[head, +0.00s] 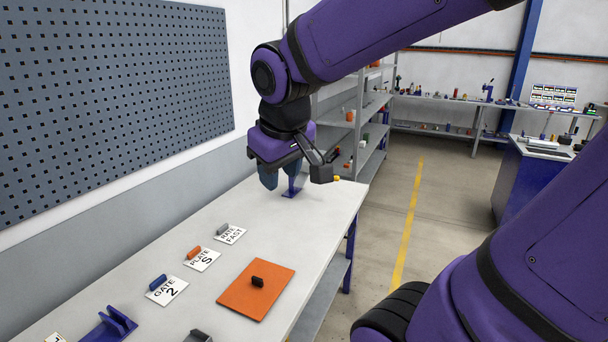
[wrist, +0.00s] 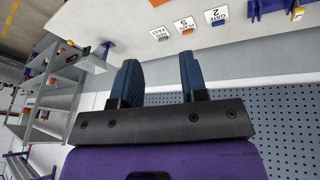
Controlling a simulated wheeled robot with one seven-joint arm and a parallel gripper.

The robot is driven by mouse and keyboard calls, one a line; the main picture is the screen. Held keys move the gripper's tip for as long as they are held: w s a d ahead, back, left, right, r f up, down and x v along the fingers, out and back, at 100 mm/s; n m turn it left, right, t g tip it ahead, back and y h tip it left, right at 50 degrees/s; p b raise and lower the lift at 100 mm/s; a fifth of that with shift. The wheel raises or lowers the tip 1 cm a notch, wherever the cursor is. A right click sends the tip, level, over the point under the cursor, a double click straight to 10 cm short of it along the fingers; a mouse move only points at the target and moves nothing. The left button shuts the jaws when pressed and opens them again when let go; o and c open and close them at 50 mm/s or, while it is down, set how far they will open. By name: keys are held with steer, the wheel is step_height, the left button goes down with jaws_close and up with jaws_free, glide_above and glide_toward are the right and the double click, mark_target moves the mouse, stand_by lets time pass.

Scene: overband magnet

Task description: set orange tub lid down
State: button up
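The orange tub lid (head: 236,292) is a flat orange square with a dark handle (head: 257,281) on top. It lies flat on the white table (head: 190,262), near its right edge in the head view. My gripper (head: 281,180) is over the far end of the table, well apart from the lid. In the wrist view my gripper (wrist: 158,68) has its two blue fingers apart, with nothing between them.
White cards marked GATE 2 (head: 166,290), PLATE S (head: 203,260) and RATE FAST (head: 231,234) lie along the table with small blocks beside them. A blue stand (head: 291,188) is near my fingers. A pegboard (head: 110,90) covers the left wall; grey shelves stand beyond.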

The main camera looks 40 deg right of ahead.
steer(key=s+a+r+t+y, duration=0.1)
steer(key=s+r, duration=0.1)
steer(key=s, duration=0.6)
steer(key=shift+a+r+m+y, duration=0.2)
steer(key=shift+a+m+y, duration=0.1)
steer(key=shift+a+y, duration=0.1)
